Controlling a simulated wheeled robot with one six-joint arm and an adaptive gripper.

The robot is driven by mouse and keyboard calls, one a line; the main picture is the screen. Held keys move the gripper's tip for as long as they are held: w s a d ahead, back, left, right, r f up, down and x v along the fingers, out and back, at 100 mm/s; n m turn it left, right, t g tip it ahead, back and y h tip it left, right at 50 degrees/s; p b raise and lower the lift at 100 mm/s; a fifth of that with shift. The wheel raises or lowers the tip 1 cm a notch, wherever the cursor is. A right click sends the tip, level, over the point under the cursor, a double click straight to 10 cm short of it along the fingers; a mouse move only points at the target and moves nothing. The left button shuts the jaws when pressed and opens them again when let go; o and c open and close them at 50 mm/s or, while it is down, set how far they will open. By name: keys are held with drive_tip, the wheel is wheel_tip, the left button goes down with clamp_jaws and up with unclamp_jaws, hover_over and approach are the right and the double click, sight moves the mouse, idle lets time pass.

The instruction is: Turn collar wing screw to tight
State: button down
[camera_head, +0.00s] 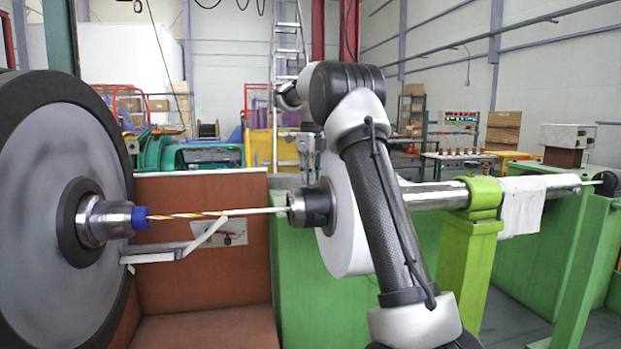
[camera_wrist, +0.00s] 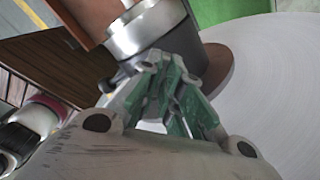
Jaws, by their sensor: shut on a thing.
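The collar is a dark and bright metal cylinder (camera_head: 309,207) on the shaft, in front of a large white disc (camera_head: 343,235). In the wrist view the collar's bright metal band (camera_wrist: 146,30) is at the top. My gripper (camera_head: 308,180) reaches down from above to the top of the collar. In the wrist view my gripper's green-padded fingers (camera_wrist: 172,88) are close together against the collar's side. They are shut on the wing screw, which they mostly hide. A small dark piece (camera_wrist: 112,83) sticks out left of the fingers. The screw's turn angle cannot be told.
A big grey wheel (camera_head: 45,200) with a blue-tipped hub stands at the left. A yellow-white strand (camera_head: 215,214) runs from it to the collar. A bent metal bracket (camera_head: 200,240) lies below the strand. A green post (camera_head: 470,265) supports the shaft at the right.

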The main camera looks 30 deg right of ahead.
drive_tip(key=m, duration=0.5)
drive_tip(key=shift+m, duration=0.3)
idle(0.4)
drive_tip(key=c, duration=1.6)
unclamp_jaws()
wheel_tip(320, 180, up, 12)
